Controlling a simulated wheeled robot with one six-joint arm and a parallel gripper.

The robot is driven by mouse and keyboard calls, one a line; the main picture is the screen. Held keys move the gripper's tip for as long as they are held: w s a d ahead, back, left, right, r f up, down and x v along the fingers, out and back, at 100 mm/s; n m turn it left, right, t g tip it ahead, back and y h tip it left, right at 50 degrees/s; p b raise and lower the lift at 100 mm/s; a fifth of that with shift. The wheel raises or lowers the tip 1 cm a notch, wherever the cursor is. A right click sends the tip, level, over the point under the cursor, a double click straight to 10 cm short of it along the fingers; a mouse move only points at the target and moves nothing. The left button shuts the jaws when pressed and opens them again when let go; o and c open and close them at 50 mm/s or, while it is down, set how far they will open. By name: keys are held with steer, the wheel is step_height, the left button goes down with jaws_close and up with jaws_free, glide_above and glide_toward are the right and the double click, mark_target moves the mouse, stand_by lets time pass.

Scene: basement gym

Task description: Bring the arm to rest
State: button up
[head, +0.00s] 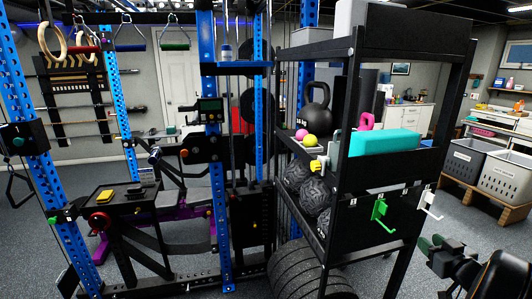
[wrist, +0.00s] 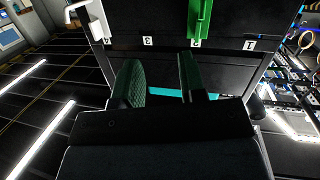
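My gripper (head: 437,246) is at the lower right of the head view, in front of the black shelf rack and apart from it. In the wrist view my gripper (wrist: 161,80) shows two green-padded fingers spread apart, with nothing held between them. A green hook (head: 380,213) hangs on the rack's end panel, and it also shows in the wrist view (wrist: 200,18). A white hook (head: 430,204) hangs to its right, and it shows at the upper left of the wrist view (wrist: 84,14). Part of my arm is cut off by the frame edge.
The rack (head: 372,45) holds a teal block (head: 385,143), a kettlebell (head: 319,110) and several balls. Grey baskets (head: 503,172) stand on a pallet at the right. A blue-post cable machine (head: 219,210) stands at the left. Open floor (head: 460,205) lies between rack and baskets.

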steer(key=s+d+f+m+g+h, duration=0.3)
steer(key=d+f+g+h, duration=0.1)
steer(key=d+h, duration=0.15)
steer(key=s+a+f+m+g+h, duration=0.2)
steer(key=s+a+m+g, duration=0.15)
steer(key=a+g, duration=0.2)
steer(key=s+a+r+n+y, duration=0.1)
steer(key=s+a+y, duration=0.1)
steer(key=a, duration=0.9)
steer(key=s+a+r+n+g+y, duration=0.1)
steer(key=s+a+n+y, duration=0.1)
steer(key=a, duration=0.8)
steer(key=s+a+r+n+g+y, duration=0.1)
steer(key=s+a+r+n+y, duration=0.1)
steer(key=a, duration=0.9)
steer(key=shift+a+y, duration=0.35)
steer(key=shift+y, duration=0.5)
steer(key=shift+d+n+g, duration=0.1)
steer(key=shift+n+g, duration=0.15)
